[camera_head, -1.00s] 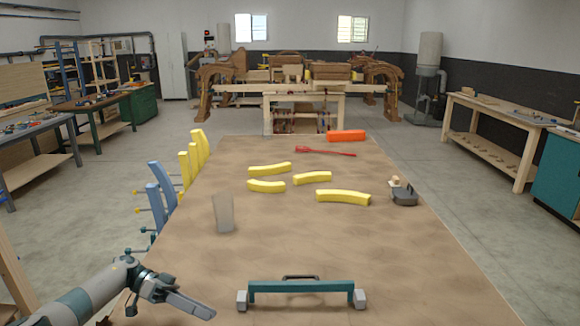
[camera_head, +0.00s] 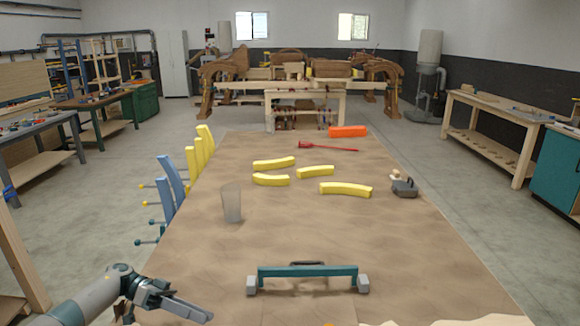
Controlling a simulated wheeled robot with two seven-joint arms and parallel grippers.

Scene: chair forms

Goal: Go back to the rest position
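My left gripper (camera_head: 190,304) is at the lower left, over the near left edge of the brown work table (camera_head: 300,225). Its grey fingers point right and slightly down and lie close together from this angle; nothing shows between them. I cannot tell whether they are parted. My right gripper is not in view. Several yellow curved pieces (camera_head: 346,189) lie on the table, apart from my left gripper. A teal bar with grey end blocks (camera_head: 308,272) lies at the near side, right of the gripper.
A grey translucent cup-like object (camera_head: 231,202) stands left of the middle. A red tool (camera_head: 327,147) and an orange block (camera_head: 348,131) lie at the far end, a dark grey tool (camera_head: 404,187) at the right. Blue and yellow curved forms (camera_head: 173,180) stand along the left edge.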

